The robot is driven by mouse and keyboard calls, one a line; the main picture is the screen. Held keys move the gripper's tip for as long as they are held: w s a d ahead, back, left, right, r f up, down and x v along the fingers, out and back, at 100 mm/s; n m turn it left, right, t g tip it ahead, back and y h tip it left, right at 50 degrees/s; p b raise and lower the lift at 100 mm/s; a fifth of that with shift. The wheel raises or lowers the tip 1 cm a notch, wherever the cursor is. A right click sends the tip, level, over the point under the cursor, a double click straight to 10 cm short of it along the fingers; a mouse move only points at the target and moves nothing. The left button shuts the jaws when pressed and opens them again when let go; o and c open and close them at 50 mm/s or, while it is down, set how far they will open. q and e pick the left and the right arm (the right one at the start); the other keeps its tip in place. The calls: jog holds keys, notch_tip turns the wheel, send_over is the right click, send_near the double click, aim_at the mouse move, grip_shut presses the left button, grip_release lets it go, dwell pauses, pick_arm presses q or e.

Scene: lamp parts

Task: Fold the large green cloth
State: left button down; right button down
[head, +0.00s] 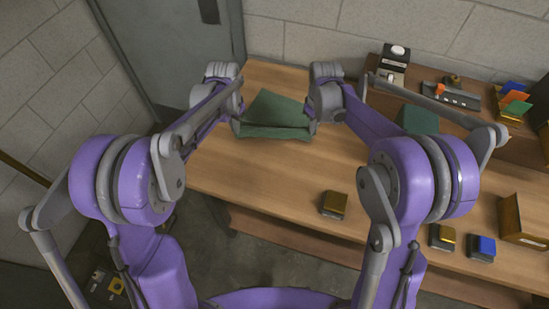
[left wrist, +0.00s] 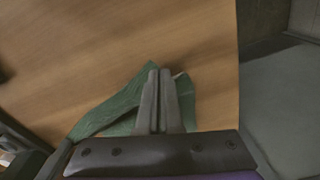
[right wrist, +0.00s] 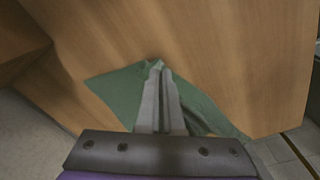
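The large green cloth (head: 274,108) lies at the far left part of the wooden table, with a raised fold along its near edge. My left gripper (head: 238,124) is at the left end of that edge and my right gripper (head: 311,122) is at the right end. In the left wrist view the fingers (left wrist: 160,78) are together with the cloth (left wrist: 118,110) drawn up to their tips. In the right wrist view the fingers (right wrist: 158,72) are also together, with the cloth (right wrist: 115,90) bunched at the tips. The fingers hide the gripped edges.
The table (head: 260,190) is clear in front of the cloth. More blocks (head: 481,247) and a wooden box (head: 520,222) are at the right. A dark green item (head: 418,119) lies behind my right arm. A raised shelf (head: 470,113) holds several small things.

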pick_arm(q)
jog(key=shift+s+f, duration=0.1)
jog(key=shift+s, duration=0.1)
pick_arm(e)
jog(key=shift+s+f, duration=0.15)
jog(key=shift+s, duration=0.05)
